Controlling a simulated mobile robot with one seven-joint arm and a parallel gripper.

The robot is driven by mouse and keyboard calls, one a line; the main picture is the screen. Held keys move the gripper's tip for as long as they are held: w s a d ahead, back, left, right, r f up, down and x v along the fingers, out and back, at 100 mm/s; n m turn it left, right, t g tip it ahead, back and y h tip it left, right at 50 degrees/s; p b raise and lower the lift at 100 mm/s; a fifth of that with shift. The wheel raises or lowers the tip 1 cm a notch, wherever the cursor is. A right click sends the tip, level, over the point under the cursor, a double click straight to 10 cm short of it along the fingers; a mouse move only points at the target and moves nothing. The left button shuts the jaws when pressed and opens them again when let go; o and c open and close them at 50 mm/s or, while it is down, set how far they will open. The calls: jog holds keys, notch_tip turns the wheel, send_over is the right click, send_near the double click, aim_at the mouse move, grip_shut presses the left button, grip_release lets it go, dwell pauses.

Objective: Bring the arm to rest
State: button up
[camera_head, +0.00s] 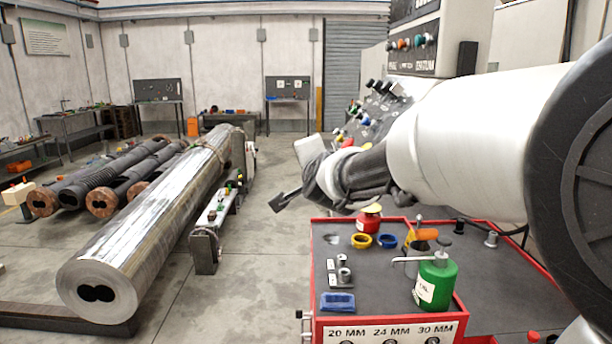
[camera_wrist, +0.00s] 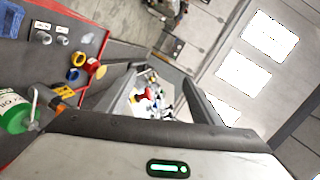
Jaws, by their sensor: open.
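My arm (camera_head: 460,140) reaches in from the right edge of the head view, its pale links stretched out above the red-edged cart. My gripper (camera_head: 288,195) is at the arm's far end, past the cart's back left corner and above the floor. In the wrist view my gripper (camera_wrist: 155,85) has its two dark fingers spread apart. No object is held between them; coloured controls show in the gap behind. Part of the gripper is hidden by the wrist in the head view.
The cart (camera_head: 385,283) carries a green oil bottle (camera_head: 437,280), a red-and-yellow item (camera_head: 369,219), yellow and blue rings and small metal parts. A control console (camera_head: 375,110) stands close behind my arm.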

jog(key=s+d+f+n+g+p, duration=0.1)
jog(key=s+d+f+n+g, duration=0.1)
jog(key=s, duration=0.9)
jog(key=s+d+f+n+g+h+p, duration=0.1)
jog(key=s+d+n, duration=0.5)
jog(key=s, duration=0.6)
jog(key=s+d+f+n+g+p, duration=0.2)
jog(key=s+d+f+n+g, duration=0.2)
jog(key=s, duration=0.7)
jog(key=d+f+g, duration=0.1)
jog(key=g, duration=0.1)
jog(key=shift+s+f+n+g+h+p, duration=0.2)
jog(key=shift+s+n+g+h+p, duration=0.1)
jog(key=shift+n+h+p, duration=0.1)
jog(key=shift+w, duration=0.1)
jog(key=shift+c, duration=0.4)
